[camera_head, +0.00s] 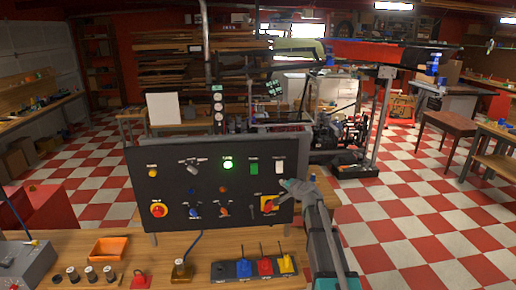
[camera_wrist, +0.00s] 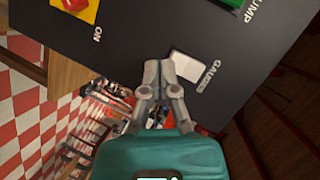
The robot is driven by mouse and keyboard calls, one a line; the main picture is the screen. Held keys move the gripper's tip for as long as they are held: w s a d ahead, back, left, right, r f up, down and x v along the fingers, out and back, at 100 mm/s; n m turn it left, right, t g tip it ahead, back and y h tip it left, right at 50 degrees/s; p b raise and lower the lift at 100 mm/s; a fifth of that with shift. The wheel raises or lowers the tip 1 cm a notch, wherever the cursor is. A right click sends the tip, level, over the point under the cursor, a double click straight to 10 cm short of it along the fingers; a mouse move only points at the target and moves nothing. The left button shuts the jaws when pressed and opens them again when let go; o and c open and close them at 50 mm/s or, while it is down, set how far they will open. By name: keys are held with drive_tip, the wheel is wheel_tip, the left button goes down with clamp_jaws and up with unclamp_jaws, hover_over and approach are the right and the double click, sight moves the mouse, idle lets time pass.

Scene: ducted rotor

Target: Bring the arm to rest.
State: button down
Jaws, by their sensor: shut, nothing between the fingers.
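My gripper (camera_head: 287,186) is in front of the right part of a black control panel (camera_head: 140,190). It also shows in the wrist view (camera_wrist: 159,64), with its grey fingers together and nothing between them. A white switch (camera_wrist: 190,69) labelled GAUGES is just beside the fingertips in that view; whether they touch the panel I cannot tell. The white switch (camera_head: 279,166) stands upright at the panel's upper right in the head view.
A green lamp (camera_head: 228,164) glows on the panel. The wooden bench holds an orange tray (camera_head: 109,249), several jars, and a block with blue, red and yellow levers (camera_head: 265,267). A rotor machine (camera_head: 340,130) stands behind. Checkered floor (camera_head: 400,235) is open to the right.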

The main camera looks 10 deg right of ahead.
drive_tip(key=s+a+f+n+g+h+b, duration=0.1)
drive_tip(key=s+a+f+n+g+b, duration=0.3)
drive_tip(key=s+f, duration=0.6)
drive_tip(key=s+a+f+n+g+b, duration=0.1)
drive_tip(key=s+a+f+n+g, duration=0.4)
drive_tip(key=s, duration=1)
drive_tip(key=s+d+f+g+h, duration=0.1)
drive_tip(key=s+d+f+g, duration=0.1)
drive_tip(key=s, duration=0.3)
drive_tip(key=s+d+f+g+h+b, duration=0.1)
drive_tip(key=s+d+f+g+h, duration=0.1)
drive_tip(key=s, duration=0.4)
drive_tip(key=shift+d+f+n+g+h+b, duration=0.2)
drive_tip(key=shift+d+n+g+h+b, duration=0.1)
drive_tip(key=shift+d, duration=0.25)
